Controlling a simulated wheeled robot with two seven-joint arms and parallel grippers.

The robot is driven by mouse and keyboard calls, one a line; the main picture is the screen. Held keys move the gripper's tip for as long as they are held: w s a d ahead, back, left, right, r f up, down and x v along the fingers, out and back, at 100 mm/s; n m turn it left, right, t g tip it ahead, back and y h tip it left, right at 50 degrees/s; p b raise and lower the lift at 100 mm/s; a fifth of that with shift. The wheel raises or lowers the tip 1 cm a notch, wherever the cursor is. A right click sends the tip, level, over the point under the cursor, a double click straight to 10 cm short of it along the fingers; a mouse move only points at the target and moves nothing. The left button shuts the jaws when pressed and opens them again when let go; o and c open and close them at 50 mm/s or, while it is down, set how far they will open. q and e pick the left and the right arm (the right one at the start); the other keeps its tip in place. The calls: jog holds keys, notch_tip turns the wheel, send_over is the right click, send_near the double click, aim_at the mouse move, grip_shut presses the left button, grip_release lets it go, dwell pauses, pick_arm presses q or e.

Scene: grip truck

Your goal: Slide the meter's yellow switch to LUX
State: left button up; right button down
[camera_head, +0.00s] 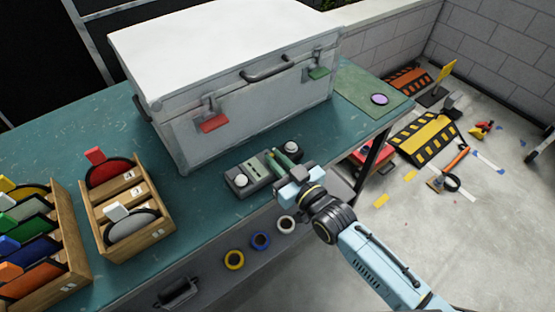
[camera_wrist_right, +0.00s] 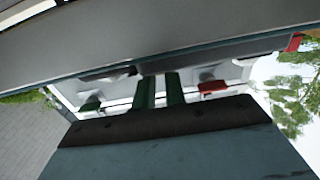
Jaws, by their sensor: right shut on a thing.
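The meter (camera_head: 252,172) is a grey-green box with white domes, lying on the teal table in front of the big case. My right gripper (camera_head: 278,162) comes in from the lower right, its green fingers at the meter's right half. The fingers also show in the wrist view (camera_wrist_right: 160,90), side by side with a narrow gap. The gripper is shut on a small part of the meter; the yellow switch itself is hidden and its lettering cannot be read. My left gripper is not in view.
A grey case (camera_head: 235,90) with red and green tags stands right behind the meter. Wooden racks (camera_head: 128,208) with coloured discs stand at the left. Rings (camera_head: 260,241) hang on the table's front. The table (camera_head: 200,200) is bare left of the meter.

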jog(key=shift+s+d, duration=0.1)
jog(key=shift+p+v, duration=0.85)
jog(key=shift+v, duration=0.15)
jog(key=c, duration=1.4)
grip_release()
jog(key=shift+c, duration=0.2)
jog(key=v, duration=1.3)
jog(key=shift+s+d, duration=0.1)
jog(key=shift+s, duration=0.05)
